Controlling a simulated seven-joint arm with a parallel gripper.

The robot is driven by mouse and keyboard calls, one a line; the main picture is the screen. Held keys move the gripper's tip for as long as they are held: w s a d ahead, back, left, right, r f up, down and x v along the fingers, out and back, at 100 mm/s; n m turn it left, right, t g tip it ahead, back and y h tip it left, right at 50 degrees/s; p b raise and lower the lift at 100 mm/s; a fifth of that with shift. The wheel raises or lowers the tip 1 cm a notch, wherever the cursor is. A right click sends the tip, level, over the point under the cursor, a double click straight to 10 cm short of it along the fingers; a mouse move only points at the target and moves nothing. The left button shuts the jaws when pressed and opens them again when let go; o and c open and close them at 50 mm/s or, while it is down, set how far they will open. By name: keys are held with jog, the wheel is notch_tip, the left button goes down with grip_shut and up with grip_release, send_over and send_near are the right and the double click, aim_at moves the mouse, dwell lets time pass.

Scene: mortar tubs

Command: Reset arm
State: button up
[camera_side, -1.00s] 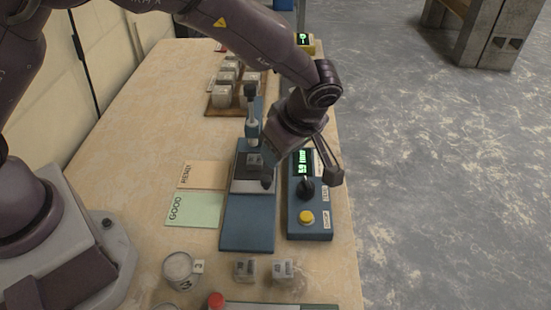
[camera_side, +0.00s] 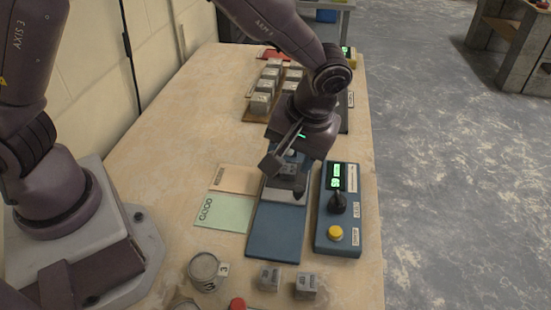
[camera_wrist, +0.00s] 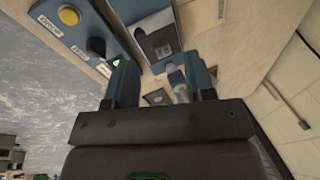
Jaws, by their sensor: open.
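My gripper (camera_side: 285,178) is open and empty, above the blue testing stand (camera_side: 275,235). In the wrist view its two fingers (camera_wrist: 161,85) are spread with nothing gripped between them. A grey cube (camera_side: 287,170) sits on the pale plate of the stand, partly hidden behind the gripper in the side view. The wrist view shows a dark cube (camera_wrist: 162,45) on that plate, beyond the fingertips. The stand's upright post shows in the wrist view but is mostly hidden by my gripper in the side view.
A blue control box (camera_side: 325,232) with a green display, knob and yellow button stands right of the stand. Green (camera_side: 225,212) and orange (camera_side: 238,178) mats lie left. Two grey cubes (camera_side: 270,277) and a tub (camera_side: 204,268) are in front. A rack of cubes (camera_side: 262,103) stands behind.

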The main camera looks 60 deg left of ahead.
jog(key=s+a+r+m+t+h, duration=0.1)
jog(key=s+a+r+m+t, duration=0.2)
jog(key=s+a+r, duration=0.3)
jog(key=s+a+r+m+t+h, duration=0.2)
jog(key=s+a+r, duration=0.4)
jog(key=s+r, duration=0.3)
notch_tip(320, 180, up, 3)
jog(key=shift+s+a+f+m+t, duration=0.15)
jog(key=shift+a+m+t, duration=0.25)
jog(key=shift+m+t, duration=0.55)
jog(key=shift+m+g, duration=0.25)
jog(key=shift+c, duration=0.3)
dwell(0.4)
